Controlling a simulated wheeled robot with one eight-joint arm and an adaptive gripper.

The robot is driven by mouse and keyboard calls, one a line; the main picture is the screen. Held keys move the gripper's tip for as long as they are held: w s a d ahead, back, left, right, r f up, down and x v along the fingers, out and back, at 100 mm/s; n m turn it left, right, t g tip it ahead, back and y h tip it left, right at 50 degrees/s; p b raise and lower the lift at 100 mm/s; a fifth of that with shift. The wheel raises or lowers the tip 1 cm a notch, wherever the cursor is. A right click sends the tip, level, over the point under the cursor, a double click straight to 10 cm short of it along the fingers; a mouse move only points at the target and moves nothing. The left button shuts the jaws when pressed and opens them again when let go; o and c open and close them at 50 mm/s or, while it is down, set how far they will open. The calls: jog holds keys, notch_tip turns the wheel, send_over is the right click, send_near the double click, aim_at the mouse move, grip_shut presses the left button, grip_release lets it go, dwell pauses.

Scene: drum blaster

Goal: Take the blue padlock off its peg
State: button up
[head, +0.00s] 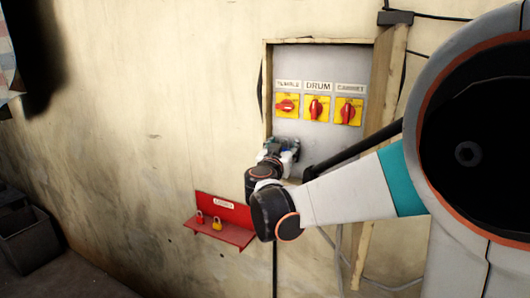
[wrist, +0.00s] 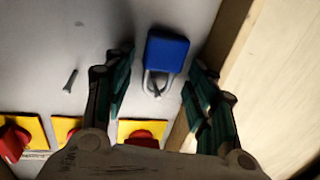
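The blue padlock (wrist: 167,52) hangs against the grey panel in the wrist view, its shackle around a small peg (wrist: 156,91). In that view the body is above and the shackle below. My gripper (wrist: 158,68) is open, with one finger on each side of the padlock and a visible gap on both sides. In the head view my gripper (head: 285,148) is at the panel's lower left, below the left switch. The padlock cannot be made out there behind my gripper.
The grey panel (head: 340,60) carries three red-and-yellow switches, the middle one labelled DRUM (head: 317,108). An empty peg (wrist: 70,80) shows left of the padlock. A wooden frame edge (wrist: 245,75) stands close on the right. A red shelf (head: 228,233) below holds red and yellow padlocks.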

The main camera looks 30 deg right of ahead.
jog(key=c, duration=0.7)
jog(key=shift+c, duration=0.2)
jog(key=shift+r, duration=0.2)
